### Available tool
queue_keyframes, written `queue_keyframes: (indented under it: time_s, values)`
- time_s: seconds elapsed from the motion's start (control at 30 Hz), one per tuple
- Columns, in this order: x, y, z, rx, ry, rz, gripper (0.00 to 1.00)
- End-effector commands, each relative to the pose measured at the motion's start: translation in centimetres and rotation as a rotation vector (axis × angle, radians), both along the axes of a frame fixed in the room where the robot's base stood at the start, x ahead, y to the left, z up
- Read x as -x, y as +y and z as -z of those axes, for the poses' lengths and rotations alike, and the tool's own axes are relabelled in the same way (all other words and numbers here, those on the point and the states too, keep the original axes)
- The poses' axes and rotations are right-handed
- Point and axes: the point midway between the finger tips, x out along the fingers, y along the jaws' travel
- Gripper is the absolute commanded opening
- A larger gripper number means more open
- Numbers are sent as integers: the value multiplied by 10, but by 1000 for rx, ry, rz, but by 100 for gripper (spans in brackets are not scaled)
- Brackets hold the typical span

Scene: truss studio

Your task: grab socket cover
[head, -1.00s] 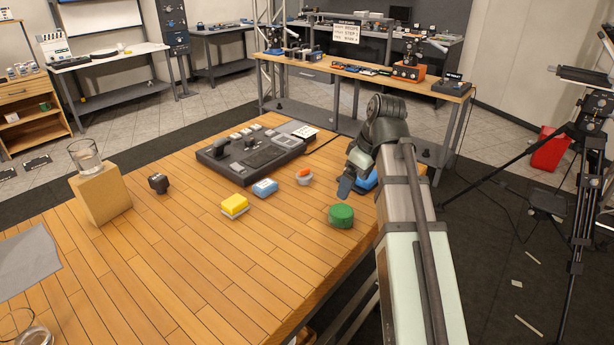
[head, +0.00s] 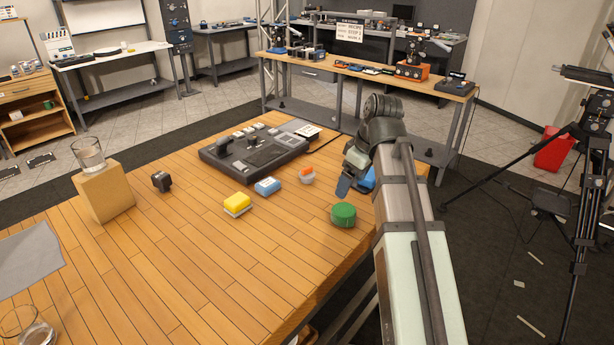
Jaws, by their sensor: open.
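I cannot tell for sure which thing is the socket cover. Small candidates on the wooden table are a dark block (head: 161,181), a blue and white block (head: 267,187), and an orange-topped piece in a pale cup (head: 306,175). My gripper (head: 346,182) is over the table's right side, behind a green round tin (head: 343,214). It is open, points down, and holds nothing that I can see. A blue thing (head: 368,178) is partly hidden behind my gripper and arm.
A yellow block (head: 237,202) on a white base lies mid-table. A dark console (head: 252,153) stands at the back. A glass (head: 88,156) rests on a wooden block (head: 104,193) at left. A grey cloth (head: 25,262) and another glass (head: 26,328) are front left. The front middle is clear.

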Motion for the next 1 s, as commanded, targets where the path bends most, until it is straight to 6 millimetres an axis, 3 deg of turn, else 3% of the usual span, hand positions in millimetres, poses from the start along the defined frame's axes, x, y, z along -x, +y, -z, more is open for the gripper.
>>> queue_keyframes:
  time_s: [0.1, 0.2, 0.4, 0.57, 0.87, 1.0]
  values:
    - [-9, 20, 4, -1, 13, -35, 87]
    - [-30, 39, 3, 0, 27, -67, 87]
    - [-101, 70, -6, 1, 10, -65, 87]
    - [-157, 73, -19, -18, -48, 71, 87]
    - [-175, 72, -23, -74, -102, 273, 87]
    - [-178, 74, -13, -78, -97, 291, 87]
